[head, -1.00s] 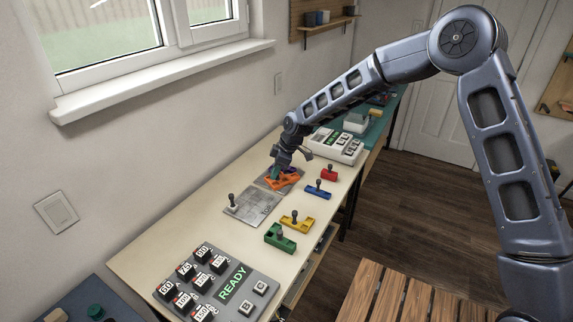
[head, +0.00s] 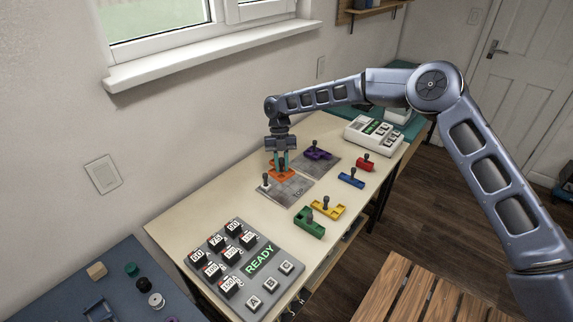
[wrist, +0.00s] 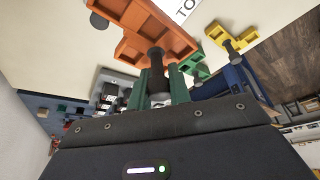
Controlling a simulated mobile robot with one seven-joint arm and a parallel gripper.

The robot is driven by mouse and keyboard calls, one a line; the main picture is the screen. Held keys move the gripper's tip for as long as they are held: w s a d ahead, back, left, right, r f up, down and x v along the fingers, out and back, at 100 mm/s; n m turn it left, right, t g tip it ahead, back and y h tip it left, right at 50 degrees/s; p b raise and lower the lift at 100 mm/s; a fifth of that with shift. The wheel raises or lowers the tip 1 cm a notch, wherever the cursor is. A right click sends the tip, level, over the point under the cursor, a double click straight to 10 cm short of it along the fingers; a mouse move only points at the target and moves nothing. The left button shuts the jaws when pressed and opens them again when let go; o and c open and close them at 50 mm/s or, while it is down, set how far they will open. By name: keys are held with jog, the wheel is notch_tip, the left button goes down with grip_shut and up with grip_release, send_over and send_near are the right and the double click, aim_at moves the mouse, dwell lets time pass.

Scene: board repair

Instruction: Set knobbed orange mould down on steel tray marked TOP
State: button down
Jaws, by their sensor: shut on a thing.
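The orange mould (head: 283,174) is in my gripper (head: 281,163), over the far part of the near steel tray (head: 273,197), whose label reads TOP. I cannot tell whether it touches the tray. In the wrist view the mould (wrist: 165,38) spreads out past my green fingertips (wrist: 157,90), which are shut on its dark knob (wrist: 156,62). Part of the TOP label (wrist: 186,9) shows beside it. A white piece with a dark knob (head: 265,181) stands at the tray's left edge, close to the mould.
A purple mould (head: 317,154) lies on the far steel tray (head: 327,168). Red (head: 366,162), blue (head: 351,178), yellow (head: 328,209) and green (head: 308,223) knobbed pieces line the table's right side. A READY panel (head: 283,246) stands in front.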

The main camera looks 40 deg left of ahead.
jog(key=shift+a+n, duration=0.15)
jog(key=shift+n, duration=0.45)
jog(key=shift+f, duration=0.1)
jog(key=shift+t, duration=0.3)
jog(key=shift+f, duration=4.35)
jog(key=shift+f, duration=0.45)
jog(key=c, duration=1.2)
grip_release()
jog(key=v, duration=1)
jog(key=shift+w+a+r, duration=0.15)
jog(key=shift+a+r, duration=0.05)
jog(key=shift+r, duration=0.15)
jog(key=shift+w, duration=0.1)
